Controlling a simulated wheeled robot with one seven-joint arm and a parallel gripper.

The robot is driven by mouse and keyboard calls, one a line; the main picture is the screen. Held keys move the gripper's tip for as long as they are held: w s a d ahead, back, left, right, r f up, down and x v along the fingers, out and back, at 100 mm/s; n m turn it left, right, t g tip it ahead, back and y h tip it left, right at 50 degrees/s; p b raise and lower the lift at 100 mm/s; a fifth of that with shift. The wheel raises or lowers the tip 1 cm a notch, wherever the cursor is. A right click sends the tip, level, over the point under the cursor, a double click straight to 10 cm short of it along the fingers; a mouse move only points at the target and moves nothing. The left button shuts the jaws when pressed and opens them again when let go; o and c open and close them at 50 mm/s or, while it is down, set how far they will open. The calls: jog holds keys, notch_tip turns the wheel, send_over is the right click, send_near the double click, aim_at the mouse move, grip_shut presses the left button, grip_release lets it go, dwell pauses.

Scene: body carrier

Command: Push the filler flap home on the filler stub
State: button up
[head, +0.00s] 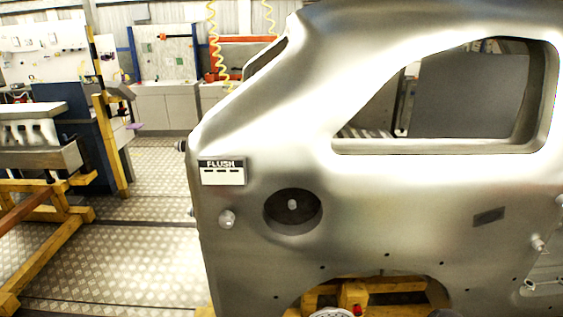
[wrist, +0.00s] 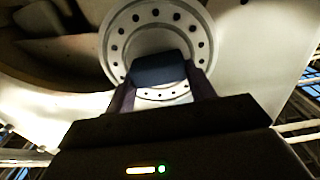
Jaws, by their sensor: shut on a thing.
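The filler stub (head: 292,204) is a small light peg inside a round dark recess in the silver body side, in the head view. Nothing covers the recess. The filler flap (wrist: 118,45) is a pale round disc with a ring of dark holes, in the wrist view. My gripper (wrist: 160,82) is shut on it, with a dark block between the fingers at the disc's middle. A pale rim with dark holes (head: 331,313), apparently the flap, shows at the bottom edge of the head view, below the recess and apart from the stub. The stub cannot be made out in the wrist view.
The silver car body (head: 400,200) fills the right of the head view. A FLUSH label (head: 222,171) and a round knob (head: 227,219) are left of the recess.

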jog(key=shift+r, duration=0.15)
notch_tip(320, 180, up, 30)
jog(key=p, duration=3)
notch_tip(320, 180, down, 18)
jog(key=b, duration=1.8)
